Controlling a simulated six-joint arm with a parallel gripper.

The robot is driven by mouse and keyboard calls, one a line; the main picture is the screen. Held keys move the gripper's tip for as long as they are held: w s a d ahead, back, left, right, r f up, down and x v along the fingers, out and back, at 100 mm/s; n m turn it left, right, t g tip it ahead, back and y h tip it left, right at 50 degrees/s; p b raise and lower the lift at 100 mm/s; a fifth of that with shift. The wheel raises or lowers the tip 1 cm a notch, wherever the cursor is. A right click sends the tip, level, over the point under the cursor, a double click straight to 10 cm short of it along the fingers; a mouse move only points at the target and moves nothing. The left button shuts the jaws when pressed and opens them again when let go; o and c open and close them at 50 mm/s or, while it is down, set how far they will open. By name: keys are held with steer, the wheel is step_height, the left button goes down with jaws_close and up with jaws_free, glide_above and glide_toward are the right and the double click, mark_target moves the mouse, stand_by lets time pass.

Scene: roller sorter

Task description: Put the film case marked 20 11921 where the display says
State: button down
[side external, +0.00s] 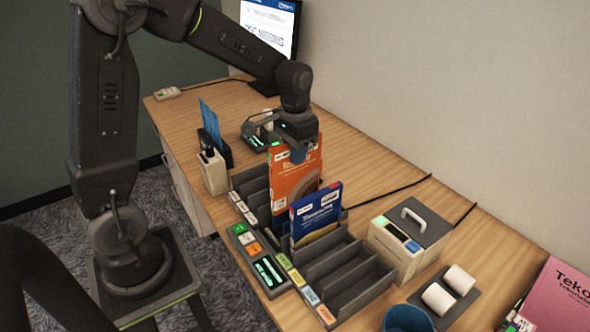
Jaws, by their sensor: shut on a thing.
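My gripper (300,150) is shut on the top edge of an upright orange film case (293,187) with a white label. The lower part of the orange case is hidden behind the sorter and the blue case, so I cannot tell whether it is inside a slot or above it. A dark blue film case (316,213) stands upright in the grey slotted sorter (345,262), in front of it. The number markings are too small to read. The display (269,22) at the back is partly cut off, and its text is not legible.
Coloured tabs (283,261) line the sorter's front edge, and its nearer slots look empty. A cream box with a handle (408,238) stands to the right, near white rolls (446,291) and a blue cup (407,319). A holder with blue sheets (213,140) stands left.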

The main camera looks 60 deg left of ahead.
step_height(320, 180, up, 14)
steer(key=d, duration=2.5)
step_height(320, 180, down, 22)
steer(key=shift+a, duration=0.15)
steer(key=shift+f, duration=0.5)
steer(key=c, duration=1.1)
jaws_free()
steer(key=shift+o, duration=0.2)
